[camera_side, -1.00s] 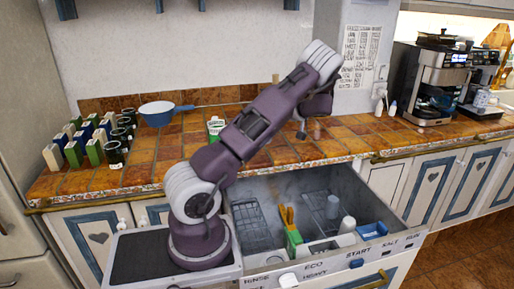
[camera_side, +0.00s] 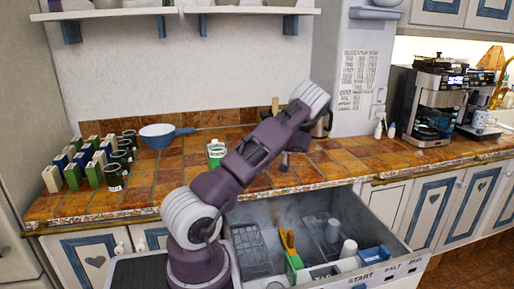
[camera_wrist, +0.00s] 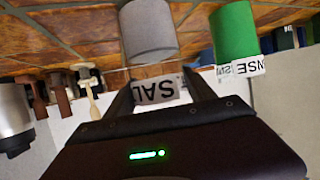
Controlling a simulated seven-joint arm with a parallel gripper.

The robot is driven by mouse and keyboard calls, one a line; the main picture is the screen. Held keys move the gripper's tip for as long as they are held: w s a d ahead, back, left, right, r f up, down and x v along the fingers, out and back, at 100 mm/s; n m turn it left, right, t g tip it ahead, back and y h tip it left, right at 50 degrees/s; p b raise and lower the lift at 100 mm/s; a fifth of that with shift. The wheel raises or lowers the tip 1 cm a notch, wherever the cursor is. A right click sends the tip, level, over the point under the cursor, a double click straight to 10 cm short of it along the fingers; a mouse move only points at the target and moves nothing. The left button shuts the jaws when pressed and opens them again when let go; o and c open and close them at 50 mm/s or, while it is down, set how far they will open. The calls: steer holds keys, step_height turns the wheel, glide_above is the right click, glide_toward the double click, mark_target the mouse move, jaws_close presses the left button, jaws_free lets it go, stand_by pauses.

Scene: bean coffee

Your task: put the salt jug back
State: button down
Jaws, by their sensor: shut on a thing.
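The salt jug (camera_wrist: 150,30) is a pale grey cylinder with a white label reading "SAL" upside down in the wrist view. My gripper (camera_wrist: 160,90) is shut on it at the label, one dark finger on each side. In the side view my gripper (camera_side: 284,160) is over the counter behind the open drawer, and my arm hides the jug. A green jug with a label ending "NSE" (camera_wrist: 235,33) stands beside the held jug in the wrist view. It looks like the green and white container (camera_side: 215,152) on the counter.
The open dishwasher drawer (camera_side: 385,205) holds racks, cups and a green box with yellow handles. A blue pan (camera_side: 160,135) and several cartons and jars stand at the left of the counter. A coffee machine (camera_side: 437,105) stands at the right. A metal vessel (camera_wrist: 12,120) shows in the wrist view.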

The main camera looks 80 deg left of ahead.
steer(key=shift+c, duration=1.6)
jaws_free()
steer(key=w+d+r+m+t+h, duration=0.1)
steer(key=d+r+m+t+h, duration=0.2)
steer(key=d, duration=0.8)
steer(key=w+d+r+m+h, duration=0.15)
steer(key=d+r, duration=0.25)
steer(key=d, duration=0.6)
steer(key=d+r+m+t+h, duration=0.2)
steer(key=d+r+m, duration=0.15)
steer(key=d, duration=0.75)
steer(key=s+d+r+m+t+h, duration=0.2)
steer(key=s+d+m, duration=0.4)
steer(key=d, duration=0.5)
steer(key=s+d+r+m+t+h, duration=0.3)
steer(key=s+d+m, duration=0.3)
steer(key=d, duration=0.5)
steer(key=shift+s+d+m+t+h, duration=0.25)
steer(key=shift+m+h, duration=0.2)
steer(key=shift+m, duration=0.75)
